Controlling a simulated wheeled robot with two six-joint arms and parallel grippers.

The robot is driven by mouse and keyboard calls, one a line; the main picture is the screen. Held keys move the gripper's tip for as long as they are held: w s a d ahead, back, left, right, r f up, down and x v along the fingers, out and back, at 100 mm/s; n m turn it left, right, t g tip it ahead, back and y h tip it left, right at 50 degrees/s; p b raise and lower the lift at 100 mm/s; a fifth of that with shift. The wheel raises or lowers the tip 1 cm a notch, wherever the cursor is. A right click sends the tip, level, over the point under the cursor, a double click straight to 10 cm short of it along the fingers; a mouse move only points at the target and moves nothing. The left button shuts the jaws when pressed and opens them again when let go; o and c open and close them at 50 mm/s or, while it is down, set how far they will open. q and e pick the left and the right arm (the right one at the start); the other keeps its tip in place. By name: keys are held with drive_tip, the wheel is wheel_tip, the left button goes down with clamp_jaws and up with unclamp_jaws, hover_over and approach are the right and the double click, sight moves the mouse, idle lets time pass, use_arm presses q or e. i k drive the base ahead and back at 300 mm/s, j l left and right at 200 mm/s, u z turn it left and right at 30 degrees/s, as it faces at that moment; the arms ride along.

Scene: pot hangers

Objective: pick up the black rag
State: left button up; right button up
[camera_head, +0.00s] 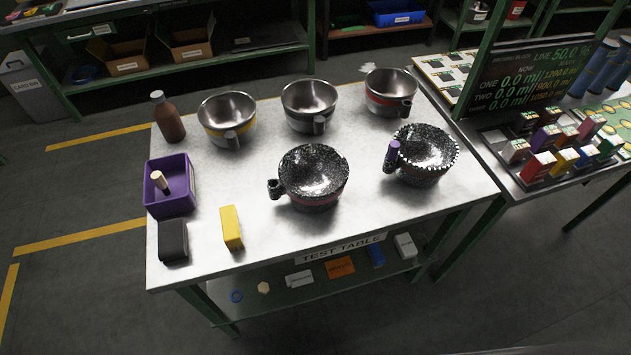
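A black block-like item (173,240), which looks like the black rag, lies at the front left corner of the white-topped test table (270,240). It is just in front of a purple bin (170,199). A yellow block of similar size (231,228) is to its right, with a gap of bare table between them. Neither of my grippers shows in the head view, and nothing touches the black item.
A brown bottle (168,117) stands behind the bin. Several pots, including a speckled one (313,172), fill the middle and right. A side table (540,190) with colored boxes adjoins on the right.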

sight(172, 235)
drive_tip(key=u, duration=1.2)
